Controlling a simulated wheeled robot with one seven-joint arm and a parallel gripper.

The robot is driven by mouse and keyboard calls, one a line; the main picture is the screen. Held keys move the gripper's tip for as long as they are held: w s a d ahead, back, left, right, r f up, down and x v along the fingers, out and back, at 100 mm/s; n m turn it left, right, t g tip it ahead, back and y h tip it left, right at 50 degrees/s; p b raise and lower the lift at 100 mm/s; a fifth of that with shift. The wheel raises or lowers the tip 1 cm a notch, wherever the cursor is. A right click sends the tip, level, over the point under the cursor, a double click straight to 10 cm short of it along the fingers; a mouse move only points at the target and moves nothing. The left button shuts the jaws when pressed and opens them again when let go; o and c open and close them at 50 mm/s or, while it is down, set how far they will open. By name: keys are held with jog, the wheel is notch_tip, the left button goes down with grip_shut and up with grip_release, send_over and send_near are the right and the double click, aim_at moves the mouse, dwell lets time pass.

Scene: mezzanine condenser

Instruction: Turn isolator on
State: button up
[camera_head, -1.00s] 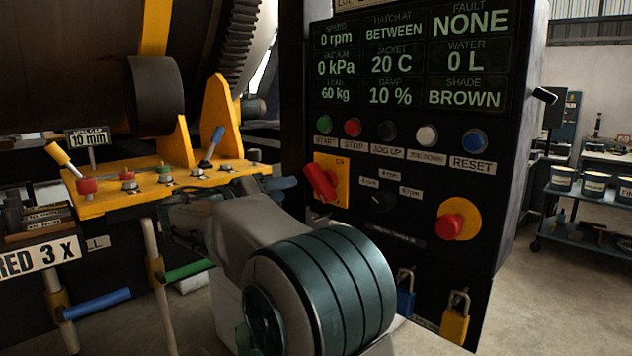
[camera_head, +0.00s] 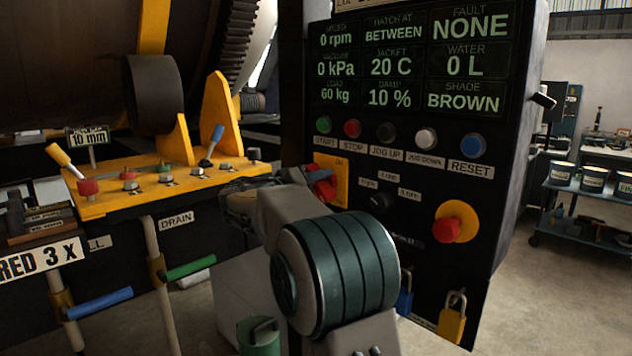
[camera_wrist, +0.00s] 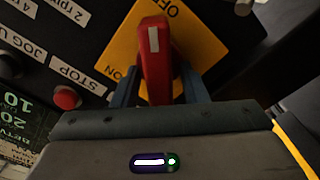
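The isolator is a red handle (camera_head: 322,186) on a yellow plate (camera_head: 341,166), low on the left of the black control panel (camera_head: 400,200). My arm hides part of it in the head view. In the wrist view, the red handle (camera_wrist: 155,65) with a white mark stands upright in the picture on the yellow plate (camera_wrist: 118,48), which reads OFF and ON. My gripper (camera_wrist: 158,88) is open with its blue-grey fingers on either side of the handle. A small gap shows at the right finger; contact at the left finger is unclear.
Start, stop, jog and reset buttons (camera_head: 472,144) line the panel above. A dark rotary knob (camera_head: 381,200) and a red emergency stop (camera_head: 447,230) are to the right. Padlocks (camera_head: 452,318) hang below. A yellow lever bench (camera_head: 120,195) stands at left.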

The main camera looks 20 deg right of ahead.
grip_shut()
jog(key=n+b, duration=0.1)
jog(key=n, duration=0.2)
jog(key=shift+a+f, duration=0.1)
jog(key=shift+f, duration=0.05)
jog(key=n, duration=0.3)
jog(key=shift+w+n, duration=0.1)
jog(key=shift+n, duration=0.2)
jog(key=n+p, duration=0.2)
jog(key=n, duration=0.4)
jog(key=shift+f, duration=0.15)
jog(key=n+p, duration=0.3)
jog(key=n, duration=0.2)
jog(key=shift+f, duration=0.2)
jog(key=shift+n, duration=0.3)
